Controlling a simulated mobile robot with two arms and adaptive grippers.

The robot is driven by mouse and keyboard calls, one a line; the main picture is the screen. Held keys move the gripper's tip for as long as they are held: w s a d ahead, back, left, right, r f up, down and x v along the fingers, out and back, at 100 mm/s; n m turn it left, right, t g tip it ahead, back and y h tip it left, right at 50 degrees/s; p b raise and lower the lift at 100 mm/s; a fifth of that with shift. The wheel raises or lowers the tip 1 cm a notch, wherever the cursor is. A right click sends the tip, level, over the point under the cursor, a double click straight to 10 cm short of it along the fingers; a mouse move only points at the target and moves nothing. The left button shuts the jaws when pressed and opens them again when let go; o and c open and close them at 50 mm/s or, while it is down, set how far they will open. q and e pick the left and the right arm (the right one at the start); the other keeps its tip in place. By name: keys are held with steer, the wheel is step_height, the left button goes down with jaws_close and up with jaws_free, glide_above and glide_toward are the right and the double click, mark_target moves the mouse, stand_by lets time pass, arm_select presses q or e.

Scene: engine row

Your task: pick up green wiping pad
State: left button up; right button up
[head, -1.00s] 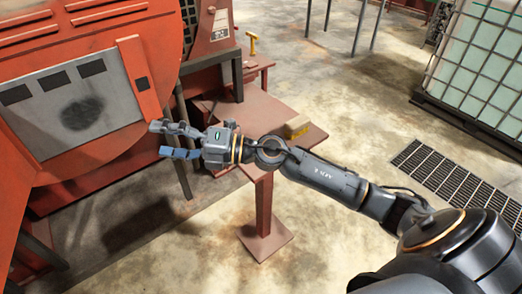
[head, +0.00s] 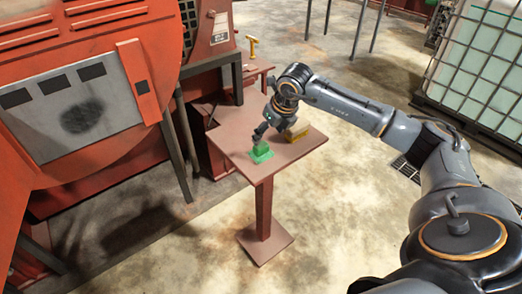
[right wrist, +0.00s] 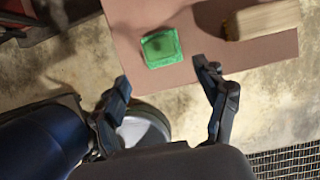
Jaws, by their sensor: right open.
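The green wiping pad (head: 261,155) lies on the small reddish-brown pedestal table (head: 232,149), near its front edge. In the right wrist view, the pad (right wrist: 161,48) is a rounded green square close to the table's edge. My right gripper (head: 262,132) is above the pad in the head view, pointing down. In the right wrist view, its two fingers (right wrist: 164,78) are spread with nothing between them, and the pad shows beyond the tips. How high the fingers are above the pad is hard to tell. My left gripper is not in view.
A yellowish block (head: 297,136) lies on the same table to the right of the pad; it also shows in the right wrist view (right wrist: 268,19). A large red machine (head: 85,110) stands to the left. A caged white tank (head: 480,65) is at the right.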

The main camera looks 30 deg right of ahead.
mark_target(262, 145)
steer(key=x, duration=0.2)
steer(key=shift+w+f, duration=0.15)
steer(key=shift+f, duration=0.05)
steer(key=p+x, duration=0.1)
steer(key=x, duration=0.3)
steer(key=shift+w, duration=0.3)
steer(key=shift+w+f+p, duration=0.15)
steer(key=shift+f+p, duration=0.15)
steer(key=shift+f, duration=0.2)
steer(key=c, duration=1.2)
steer(key=shift+r, duration=0.1)
steer(key=shift+c, duration=0.2)
